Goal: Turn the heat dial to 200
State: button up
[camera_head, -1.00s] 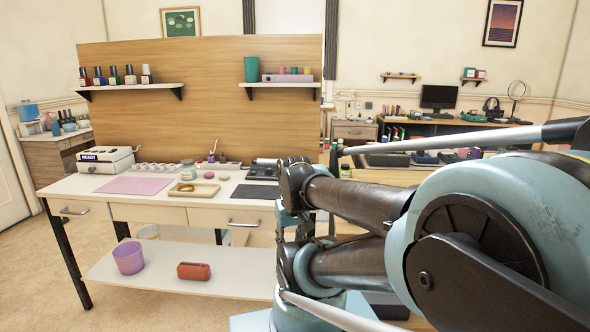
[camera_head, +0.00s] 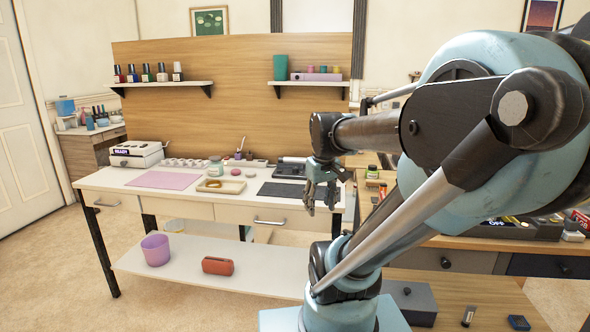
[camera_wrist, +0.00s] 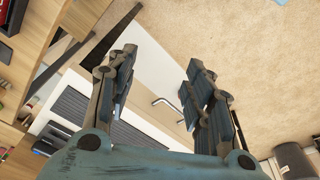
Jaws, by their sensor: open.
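No heat dial can be made out at this size. A white box with a lit "READY" display (camera_head: 135,153) stands at the left back of the white-topped table (camera_head: 130,188). A dark device with a small "OFF" display (camera_head: 495,223) lies on the wooden table at the right, partly hidden by my arm. My gripper (camera_head: 322,204) hangs open and empty near the right end of the white table, far from the READY box. In the wrist view, my gripper (camera_wrist: 160,60) shows its two fingers well apart with nothing between them.
A pink mat (camera_head: 163,180), a tray (camera_head: 221,186) and a dark mat (camera_head: 293,190) lie on the white table. A purple bucket (camera_head: 155,250) and a red case (camera_head: 218,266) are on its lower shelf. Carpet is clear in front at the left.

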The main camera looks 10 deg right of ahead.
jog(key=w+r+n, duration=0.3)
jog(key=w+r, duration=0.5)
jog(key=w, duration=0.3)
notch_tip(320, 180, up, 3)
jog(key=n+g, duration=0.1)
jog(key=n, duration=0.9)
send_over(296, 168)
jog(key=f, duration=1.6)
jog(key=shift+w+f, duration=0.25)
jog(key=shift+f, duration=0.15)
